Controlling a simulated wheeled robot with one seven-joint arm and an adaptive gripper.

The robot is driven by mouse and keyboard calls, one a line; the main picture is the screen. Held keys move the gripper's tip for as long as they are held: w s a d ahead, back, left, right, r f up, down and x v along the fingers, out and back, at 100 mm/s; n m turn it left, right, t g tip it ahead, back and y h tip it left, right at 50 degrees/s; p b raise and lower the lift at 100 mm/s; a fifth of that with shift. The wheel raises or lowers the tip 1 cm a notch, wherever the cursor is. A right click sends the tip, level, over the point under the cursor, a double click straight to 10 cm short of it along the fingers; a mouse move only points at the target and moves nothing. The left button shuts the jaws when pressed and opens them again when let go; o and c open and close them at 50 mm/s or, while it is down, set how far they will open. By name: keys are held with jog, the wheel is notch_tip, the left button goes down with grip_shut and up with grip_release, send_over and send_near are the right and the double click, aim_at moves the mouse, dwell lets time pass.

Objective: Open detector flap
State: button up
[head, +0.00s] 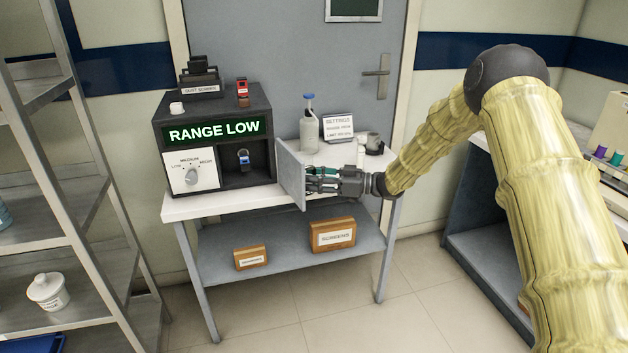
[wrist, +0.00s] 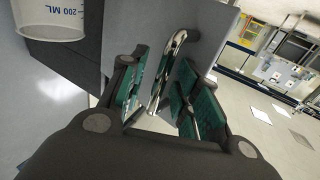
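The detector (head: 212,108) is a dark box on the table with a lit "RANGE LOW" display, a dial panel and an open compartment. Its grey flap (head: 290,176) stands swung out from the right side of the box, uncovering the compartment. My gripper (head: 312,181) is at the flap's right-hand face. In the wrist view, the flap (wrist: 205,32) carries a metal loop handle (wrist: 166,68). The handle stands between my two green-padded fingers (wrist: 160,92), which are apart. Gaps show beside the handle; whether a pad touches it is unclear.
A blue-topped bottle (head: 308,128), a settings sign (head: 337,127) and a grey cup (head: 374,143) stand behind the flap and my gripper. A small blue-faced device (head: 243,158) is in the compartment. A metal shelf (head: 62,110) stands left. Floor in front is clear.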

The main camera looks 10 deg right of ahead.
jog(key=v, duration=1.2)
dwell(0.3)
jog(key=s+a+f+m+t+h+p, duration=0.2)
jog(key=a+f+m+t+h, duration=0.15)
jog(key=f, duration=0.35)
jog(key=s+a+f+m+t+h+p, duration=0.1)
jog(key=s+a+f+m+t+h, duration=0.2)
jog(key=f, duration=0.4)
jog(key=s+f+m+g+h+p, duration=0.3)
jog(key=s+f+m+h, duration=0.15)
jog(key=s+f, duration=0.85)
jog(key=s+d+f+m+g+h+p, duration=0.1)
jog(key=s+d+f+m+g+h, duration=0.1)
jog(key=s, duration=1.7)
jog(key=s+d+f+m+g+h+p, duration=0.2)
jog(key=s+g+h, duration=0.2)
jog(key=s, duration=1.5)
jog(key=g, duration=0.2)
jog(key=shift+d+g, duration=0.25)
jog(key=shift+g, duration=0.1)
